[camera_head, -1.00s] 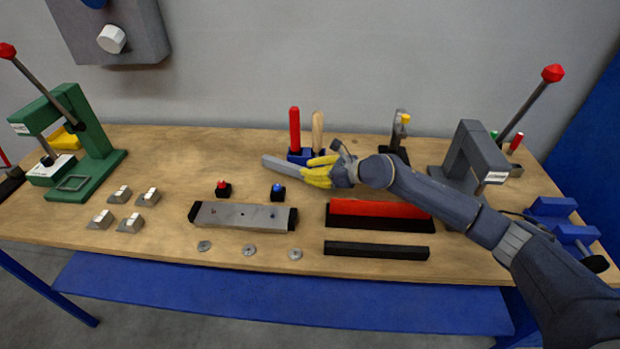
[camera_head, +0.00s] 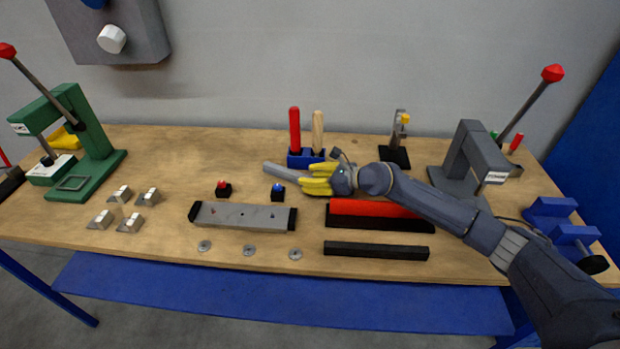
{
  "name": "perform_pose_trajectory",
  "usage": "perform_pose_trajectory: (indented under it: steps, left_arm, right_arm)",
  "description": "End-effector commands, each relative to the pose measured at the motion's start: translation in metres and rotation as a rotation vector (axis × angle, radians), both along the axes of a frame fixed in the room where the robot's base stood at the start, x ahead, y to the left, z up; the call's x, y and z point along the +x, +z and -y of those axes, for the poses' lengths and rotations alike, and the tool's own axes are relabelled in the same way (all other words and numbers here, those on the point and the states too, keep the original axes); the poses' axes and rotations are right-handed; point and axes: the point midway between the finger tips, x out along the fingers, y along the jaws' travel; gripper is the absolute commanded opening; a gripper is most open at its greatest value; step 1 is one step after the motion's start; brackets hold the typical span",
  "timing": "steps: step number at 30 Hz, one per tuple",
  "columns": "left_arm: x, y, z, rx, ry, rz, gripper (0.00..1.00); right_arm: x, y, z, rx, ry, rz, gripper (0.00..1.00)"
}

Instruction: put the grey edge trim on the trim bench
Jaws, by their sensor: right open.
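The grey edge trim (camera_head: 279,171) is a thin grey strip at the middle of the table, behind the blue button. Its left end shows and its right part is hidden behind the yellow fingers. My right gripper (camera_head: 310,180) is open, with its fingers around or beside the trim's right part. I cannot tell whether they touch it or whether the trim rests on the wood. No label marks the trim bench; a grey plate with black ends (camera_head: 243,215) lies in front, and a red block on a black base (camera_head: 376,209) lies to its right.
A blue holder (camera_head: 305,158) with red and wooden handles stands just behind the gripper. Red (camera_head: 223,189) and blue (camera_head: 278,193) buttons stand in front. A black bar (camera_head: 376,251) lies near the front edge. A green press (camera_head: 80,145) and a grey press (camera_head: 470,160) flank the table.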

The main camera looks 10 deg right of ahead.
Motion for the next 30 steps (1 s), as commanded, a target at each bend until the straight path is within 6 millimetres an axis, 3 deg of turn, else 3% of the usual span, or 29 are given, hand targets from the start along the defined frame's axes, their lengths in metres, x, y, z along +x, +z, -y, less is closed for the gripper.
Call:
perform_pose_trajectory:
  steps: [19, 30]
  left_arm:
    - [0.000, 0.000, 0.000, 0.000, 0.000, 0.000, 0.44]
    - [0.000, 0.000, 0.000, 0.000, 0.000, 0.000, 0.44]
  right_arm:
    - [-0.052, 0.035, 0.071, -0.002, -0.002, -0.001, 0.39]
    - [-0.066, 0.045, 0.088, -0.001, 0.000, -0.001, 0.39]
